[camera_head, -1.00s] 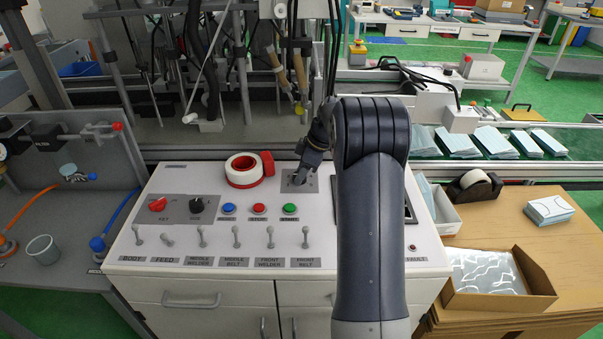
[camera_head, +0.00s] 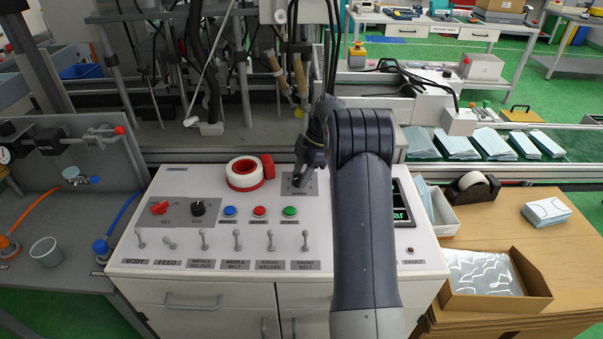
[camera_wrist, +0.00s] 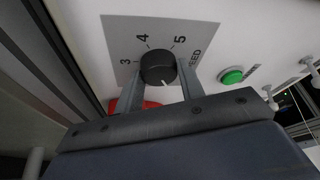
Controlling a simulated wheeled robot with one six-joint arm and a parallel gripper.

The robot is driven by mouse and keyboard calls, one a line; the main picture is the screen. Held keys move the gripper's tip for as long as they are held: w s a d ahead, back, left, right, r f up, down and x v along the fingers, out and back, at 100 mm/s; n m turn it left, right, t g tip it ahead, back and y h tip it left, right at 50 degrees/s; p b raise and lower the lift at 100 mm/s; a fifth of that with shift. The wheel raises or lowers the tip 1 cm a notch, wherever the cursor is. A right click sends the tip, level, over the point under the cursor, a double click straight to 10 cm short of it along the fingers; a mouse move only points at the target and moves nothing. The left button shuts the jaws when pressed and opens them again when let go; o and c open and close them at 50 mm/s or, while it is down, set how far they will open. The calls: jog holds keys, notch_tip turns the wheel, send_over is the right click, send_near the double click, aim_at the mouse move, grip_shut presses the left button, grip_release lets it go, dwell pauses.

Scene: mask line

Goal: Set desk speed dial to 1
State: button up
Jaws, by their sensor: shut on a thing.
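The speed dial (camera_wrist: 157,66) is a round black knob on a grey plate (camera_wrist: 118,30) marked SPEED. In the wrist view the numerals 3, 4 and 5 show around it; 1 and 2 are hidden. A short white line on the knob points toward the bottom of the picture, away from the 4. My gripper (camera_wrist: 160,82) is shut on the knob, one finger on each side. In the head view my gripper (camera_head: 304,174) is over the same plate (camera_head: 299,190) on the white desk, and it hides the knob.
A red and white tape roll (camera_head: 244,174) lies left of the plate. The green button (camera_head: 290,211), red button (camera_head: 260,211) and blue button (camera_head: 230,211) sit in front, with several toggle levers (camera_head: 237,238) nearer. A display (camera_head: 401,207) is partly behind my arm.

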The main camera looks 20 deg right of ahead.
dwell(0.3)
jog(key=o, duration=1)
jog(key=p+v, duration=0.1)
jog(key=v, duration=0.9)
jog(key=shift+r, duration=0.35)
jog(key=b+x, duration=0.1)
jog(key=x, duration=1)
jog(key=shift+d, duration=0.15)
jog(key=shift+r, duration=0.1)
